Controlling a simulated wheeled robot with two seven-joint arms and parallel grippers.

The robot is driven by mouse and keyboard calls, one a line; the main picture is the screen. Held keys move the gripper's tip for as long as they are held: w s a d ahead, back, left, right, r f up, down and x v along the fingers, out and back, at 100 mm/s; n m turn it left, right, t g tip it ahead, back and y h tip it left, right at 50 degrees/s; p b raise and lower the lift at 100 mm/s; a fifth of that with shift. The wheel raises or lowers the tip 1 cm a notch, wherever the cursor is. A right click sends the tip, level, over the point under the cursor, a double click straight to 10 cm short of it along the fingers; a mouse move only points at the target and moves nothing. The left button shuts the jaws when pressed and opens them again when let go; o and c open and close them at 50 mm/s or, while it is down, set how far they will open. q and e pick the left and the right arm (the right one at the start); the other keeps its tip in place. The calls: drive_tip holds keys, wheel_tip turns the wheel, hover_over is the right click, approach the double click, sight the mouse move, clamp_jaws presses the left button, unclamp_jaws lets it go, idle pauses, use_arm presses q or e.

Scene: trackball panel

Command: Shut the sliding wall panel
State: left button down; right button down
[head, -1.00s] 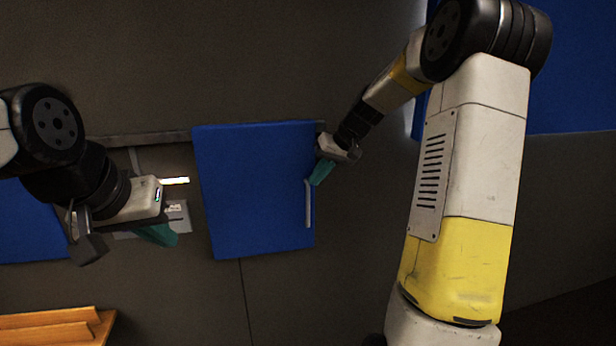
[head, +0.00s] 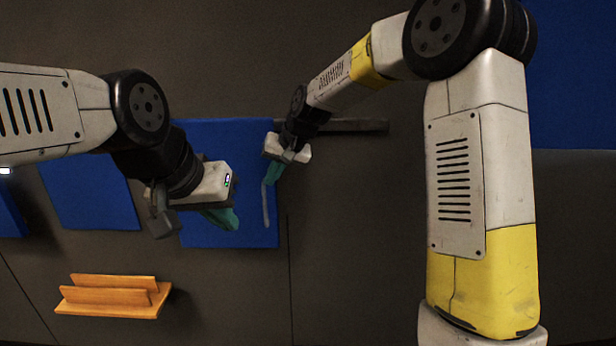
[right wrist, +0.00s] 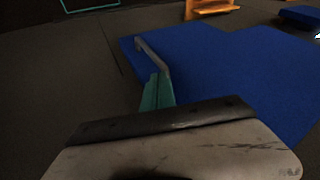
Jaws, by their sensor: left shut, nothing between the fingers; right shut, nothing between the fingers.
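The blue sliding panel (head: 252,140) hangs on the dark wall, with its rail showing only to its right. Its grey bar handle (head: 266,208) is near its right edge. My right gripper (head: 272,174) is shut, its teal fingers at the handle's upper end; I cannot tell whether they touch it. The right wrist view shows the teal fingers (right wrist: 157,92) overlapping the handle (right wrist: 152,52), with the panel (right wrist: 225,75) beyond. My left gripper (head: 222,218) is shut and empty in front of the panel, hiding its left part. No opening shows from here.
The bare rail (head: 350,126) runs right of the panel. Another blue panel (head: 85,190) is on the wall to the left. An orange shelf (head: 112,296) sits below. The wall right of the handle is clear.

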sight(245, 176)
drive_tip(key=a, duration=0.7)
drive_tip(key=shift+s, duration=0.1)
